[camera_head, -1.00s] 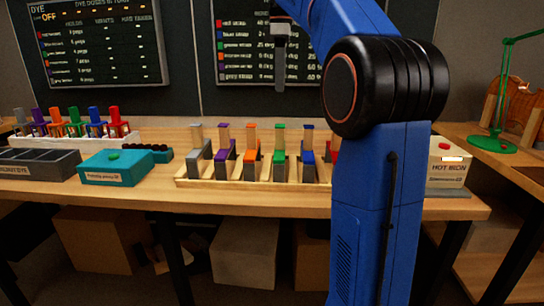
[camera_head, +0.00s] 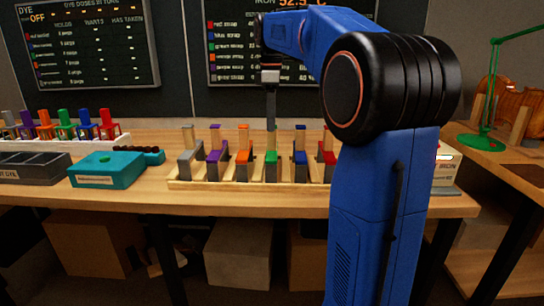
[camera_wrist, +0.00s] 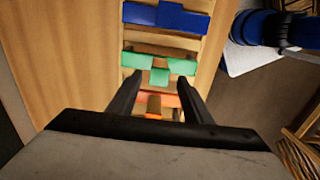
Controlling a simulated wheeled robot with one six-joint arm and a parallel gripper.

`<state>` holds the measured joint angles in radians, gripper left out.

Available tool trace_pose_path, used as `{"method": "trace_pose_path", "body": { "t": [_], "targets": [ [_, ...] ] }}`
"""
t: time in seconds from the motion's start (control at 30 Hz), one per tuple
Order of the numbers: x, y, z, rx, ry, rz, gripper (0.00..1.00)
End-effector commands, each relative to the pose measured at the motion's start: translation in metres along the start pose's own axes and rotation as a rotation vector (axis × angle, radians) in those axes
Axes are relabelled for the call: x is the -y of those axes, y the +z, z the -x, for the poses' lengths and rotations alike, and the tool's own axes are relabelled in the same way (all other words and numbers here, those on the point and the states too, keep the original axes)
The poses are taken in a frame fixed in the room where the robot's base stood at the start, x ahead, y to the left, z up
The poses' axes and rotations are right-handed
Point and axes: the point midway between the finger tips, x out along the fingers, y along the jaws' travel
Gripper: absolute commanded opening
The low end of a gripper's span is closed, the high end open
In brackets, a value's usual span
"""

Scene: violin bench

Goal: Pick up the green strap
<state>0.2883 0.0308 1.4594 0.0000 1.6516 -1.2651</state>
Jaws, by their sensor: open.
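The green strap (camera_head: 271,158) sits on its block in the pale wooden rack (camera_head: 228,186), between the orange strap (camera_head: 243,157) and the blue strap (camera_head: 300,157). My gripper (camera_head: 271,128) points straight down over the green strap, with its fingers hiding part of that strap's wooden post. In the wrist view the green strap (camera_wrist: 158,63) lies just beyond the two black fingertips (camera_wrist: 157,82). The fingers stand apart with nothing held between them. The orange strap (camera_wrist: 157,98) shows between the fingers, nearer the palm.
Grey (camera_head: 190,157), purple (camera_head: 216,156) and red (camera_head: 327,157) straps share the rack. A teal box (camera_head: 106,170) and dark tray (camera_head: 40,168) stand to the left. A hot iron box (camera_head: 446,172) is partly behind my arm. Bare bench lies in front of the rack.

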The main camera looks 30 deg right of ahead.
Motion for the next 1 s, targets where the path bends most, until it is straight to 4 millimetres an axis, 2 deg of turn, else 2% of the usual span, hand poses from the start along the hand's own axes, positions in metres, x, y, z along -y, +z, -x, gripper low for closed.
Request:
{"method": "trace_pose_path", "body": {
  "t": [0.17,0.43,0.77,0.93,0.97,1.0],
  "targets": [
    [0.000,0.001,-0.013,0.000,-0.001,0.000,0.45],
    [-0.001,0.003,-0.047,0.000,-0.001,0.000,0.45],
    [-0.002,0.002,-0.053,0.000,0.001,0.000,0.45],
    [-0.002,0.002,-0.053,0.000,0.000,0.000,0.05],
    [-0.002,0.002,-0.053,0.000,0.000,0.000,0.00],
    [-0.002,0.002,-0.053,0.000,0.000,0.000,0.00]
  ]
}}
